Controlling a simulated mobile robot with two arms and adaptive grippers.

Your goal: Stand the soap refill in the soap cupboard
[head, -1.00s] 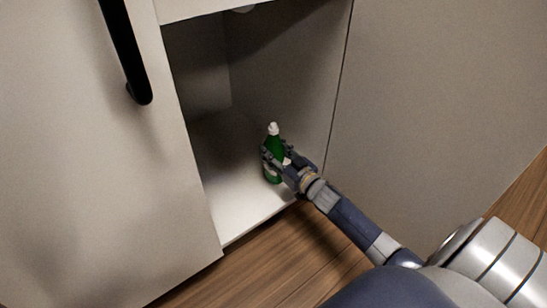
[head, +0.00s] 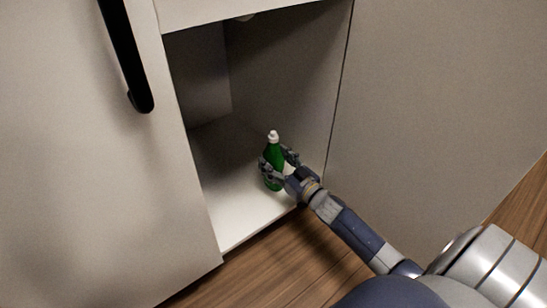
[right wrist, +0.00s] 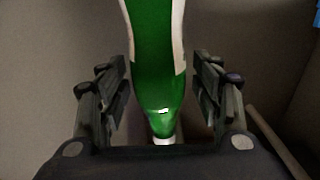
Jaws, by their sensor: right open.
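The soap refill (head: 273,150) is a green bottle with a white cap. It stands upright on the white floor of the open soap cupboard (head: 228,212), near the right wall and the front edge. My right gripper (head: 279,164) is open around the bottle, one finger on each side. In the right wrist view the green bottle (right wrist: 157,75) is between the two spread fingers, with a gap on both sides. Its lower part is partly hidden by my gripper in the head view. My left gripper is not in view.
A cabinet door with a black handle (head: 127,60) fills the left. A large plain panel (head: 430,100) stands at the right of the opening. The cupboard floor left of and behind the bottle is clear. Wooden floor (head: 265,255) lies in front.

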